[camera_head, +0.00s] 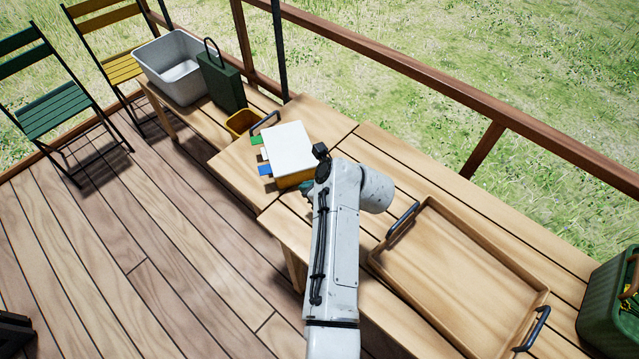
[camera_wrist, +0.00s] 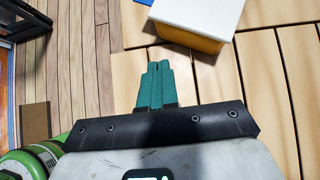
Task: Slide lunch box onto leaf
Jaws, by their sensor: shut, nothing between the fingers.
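The lunch box (camera_head: 290,148), a box with a white top and a yellow-orange side, sits on the wooden table panel that I take for the leaf (camera_head: 232,163). It also shows at the top of the wrist view (camera_wrist: 197,18). Its near edge appears to lie at or slightly over the seam between the leaf and the longer tabletop; the arm partly hides this. My gripper (camera_wrist: 155,84) has teal fingers closed together and empty. It is on the near side of the box, visibly apart from it in the wrist view. In the head view the fingers (camera_head: 306,187) are mostly hidden.
Coloured tabs (camera_head: 264,155) stick out at the box's left. Behind are a yellow bin (camera_head: 240,124), dark green case (camera_head: 222,82) and grey tub (camera_head: 172,68). A handled wooden tray (camera_head: 455,275) occupies the right tabletop; a green container (camera_head: 607,305) stands beyond. A railing borders the far side.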

